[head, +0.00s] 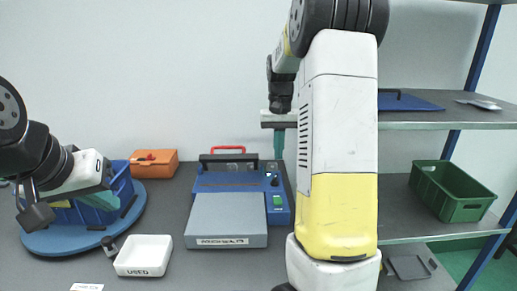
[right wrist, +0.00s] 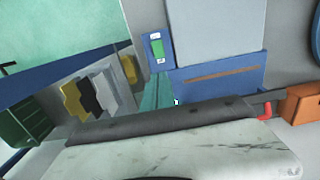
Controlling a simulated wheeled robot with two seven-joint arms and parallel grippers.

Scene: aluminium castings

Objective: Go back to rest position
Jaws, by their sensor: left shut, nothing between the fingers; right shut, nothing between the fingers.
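My left gripper (head: 118,208) comes in from the left, over or in front of the blue bin (head: 122,184); its teal fingers are shut and empty. I cannot tell whether it touches the bin. My right gripper (head: 279,153) hangs with its teal fingers pointing down, shut and empty, at the back near the blue pouch sealer (head: 281,217). In the right wrist view the closed fingers (right wrist: 157,94) show beside the sealer (right wrist: 222,80). My right arm's white and yellow links hide part of the middle of the head view.
The blue bin stands on a round blue mat (head: 62,243). A white tray marked USED (head: 144,256) lies in front. An orange box (head: 155,164) is at the back. Right, a shelf (head: 440,121) holds a blue tray (head: 408,103); a green crate (head: 451,190) sits lower.

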